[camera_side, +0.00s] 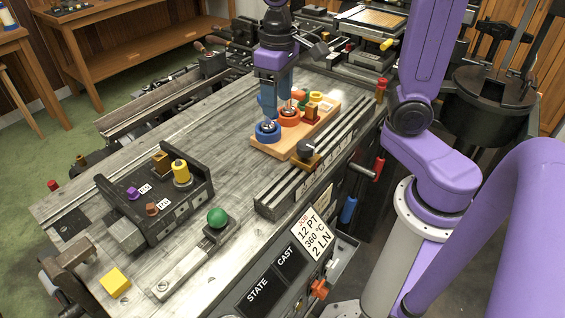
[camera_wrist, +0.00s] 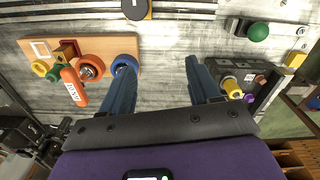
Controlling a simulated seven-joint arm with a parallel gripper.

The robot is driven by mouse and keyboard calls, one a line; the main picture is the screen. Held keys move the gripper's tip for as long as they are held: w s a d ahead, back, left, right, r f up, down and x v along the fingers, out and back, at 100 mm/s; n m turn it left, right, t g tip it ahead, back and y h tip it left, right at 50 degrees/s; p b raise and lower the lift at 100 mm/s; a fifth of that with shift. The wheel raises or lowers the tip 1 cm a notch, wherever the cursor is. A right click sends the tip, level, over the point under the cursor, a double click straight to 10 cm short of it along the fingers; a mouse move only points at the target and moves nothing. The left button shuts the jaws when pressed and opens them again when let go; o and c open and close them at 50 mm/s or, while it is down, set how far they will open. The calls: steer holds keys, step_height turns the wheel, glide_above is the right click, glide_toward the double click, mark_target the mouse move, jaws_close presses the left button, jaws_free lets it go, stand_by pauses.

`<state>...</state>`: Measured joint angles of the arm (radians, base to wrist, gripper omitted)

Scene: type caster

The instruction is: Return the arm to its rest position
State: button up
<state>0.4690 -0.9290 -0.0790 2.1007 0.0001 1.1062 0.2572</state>
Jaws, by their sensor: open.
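My gripper (camera_side: 276,108) has blue fingers and points down in the side view, by the front end of a wooden tray (camera_side: 283,150). In the wrist view my gripper (camera_wrist: 161,72) has its fingers wide apart, with only bare grey bench between them, so it is open and empty. A blue ring (camera_side: 267,133) and an orange ring (camera_side: 289,117) sit on the tray. The blue ring (camera_wrist: 124,64) shows right beside the left finger in the wrist view; I cannot tell whether they touch.
A black fixture (camera_side: 158,215) with a yellow-topped knob stands at the left of the bench. A lever with a green ball (camera_side: 217,217) and a yellow block (camera_side: 115,281) are nearer the front. A slotted rail (camera_side: 290,190) runs beside the tray. The middle bench is clear.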

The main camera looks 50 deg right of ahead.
steer(key=s+f+n, duration=0.2)
steer(key=s+n, duration=0.3)
steer(key=s, duration=0.4)
steer(key=s+f+n, duration=0.3)
steer(key=s+n, duration=0.2)
steer(key=s, duration=0.5)
steer(key=shift+w+d, duration=0.1)
stand_by(0.8)
